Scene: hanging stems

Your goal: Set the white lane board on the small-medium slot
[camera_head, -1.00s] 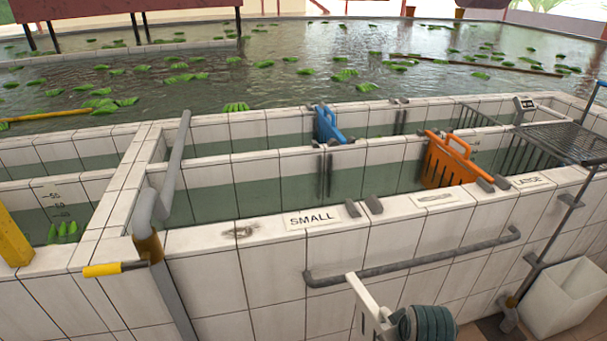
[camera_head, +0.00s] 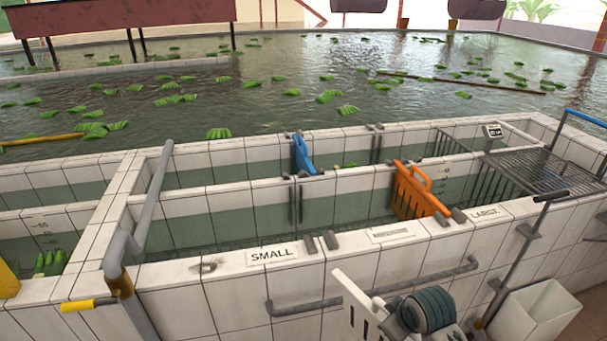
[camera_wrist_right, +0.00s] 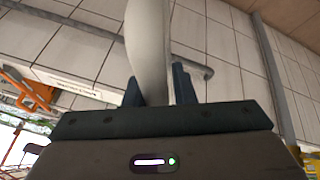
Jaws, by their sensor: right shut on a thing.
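The white lane board (camera_head: 350,292) is low in the head view, in front of the tiled wall and below its top. My right gripper (camera_wrist_right: 158,85) is shut on its white handle in the right wrist view; the board's lower part is cut off in the head view. The small-medium slot (camera_head: 320,242) shows as a pair of dark brackets on the near wall top, between the SMALL label (camera_head: 272,254) and a blurred label (camera_head: 391,233). Matching dark rails (camera_head: 295,200) are on the middle wall. The slot holds no board. My left gripper is out of view.
An orange board (camera_head: 412,190) stands in the slot near the LARGE label (camera_head: 487,213). A blue board (camera_head: 303,155) stands farther back. A grey rail (camera_head: 375,288) runs along the wall's front. A white bin (camera_head: 535,312) and wire rack (camera_head: 540,168) are at right.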

